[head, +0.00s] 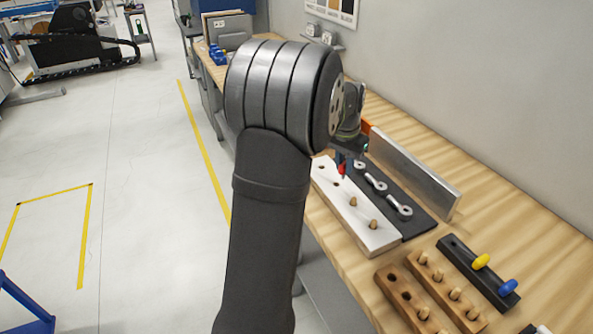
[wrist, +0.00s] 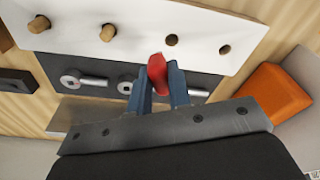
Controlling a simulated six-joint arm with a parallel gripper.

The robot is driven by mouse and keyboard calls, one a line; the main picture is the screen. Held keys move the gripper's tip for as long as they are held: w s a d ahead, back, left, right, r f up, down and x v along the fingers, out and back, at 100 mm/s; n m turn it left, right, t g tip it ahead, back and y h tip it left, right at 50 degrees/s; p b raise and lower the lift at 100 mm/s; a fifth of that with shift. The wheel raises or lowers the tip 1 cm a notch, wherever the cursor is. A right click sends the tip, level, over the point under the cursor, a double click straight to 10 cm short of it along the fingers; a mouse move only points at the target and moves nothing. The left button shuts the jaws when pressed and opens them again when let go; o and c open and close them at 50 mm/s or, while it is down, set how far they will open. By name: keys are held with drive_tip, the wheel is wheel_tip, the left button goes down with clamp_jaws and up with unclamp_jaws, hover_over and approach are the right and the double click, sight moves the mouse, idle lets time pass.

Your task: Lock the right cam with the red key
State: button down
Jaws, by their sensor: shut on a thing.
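My gripper (wrist: 160,85) has blue fingers and is shut on the red key (wrist: 157,73). The key also shows in the head view (head: 341,171), over the white board (head: 325,181) near its inner edge and beside its empty holes. A dark plate (head: 418,224) runs along the board and carries silver cams. The rightmost cam (head: 401,208) in the head view is nearest the camera; the middle cam (head: 376,183) and the far cam (head: 360,165) are behind it. My gripper is toward the far cam, and it hides part of the plate in the wrist view. Whether the key touches anything is unclear.
A black holder (head: 459,254) bears a yellow key (head: 481,261) and a blue key (head: 508,287). Wooden peg blocks (head: 440,285) stand at the near side. Dowels (head: 353,201) stick up from the white board. A metal-faced panel (head: 415,170) stands upright behind the plate. An orange block (wrist: 272,95) is near my gripper.

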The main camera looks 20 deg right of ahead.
drive_tip(key=s+d+r+m, duration=0.25)
drive_tip(key=s+d, duration=0.25)
drive_tip(key=s, duration=0.3)
drive_tip(key=s+d+r+m, duration=0.1)
drive_tip(key=s+d+m, duration=0.2)
drive_tip(key=s+d, duration=0.4)
drive_tip(key=shift+g, duration=0.3)
drive_tip(key=shift+s+a+f, duration=0.1)
drive_tip(key=shift+a+f, duration=0.1)
drive_tip(key=shift+f, duration=0.8)
drive_tip(key=shift+s+a+f, duration=0.1)
drive_tip(key=shift+a+f, duration=0.05)
drive_tip(key=shift+f, duration=0.9)
drive_tip(key=shift+s+a+f, duration=0.1)
drive_tip(key=shift+a+f, duration=0.1)
drive_tip(key=shift+f, duration=0.8)
drive_tip(key=shift+f, duration=0.95)
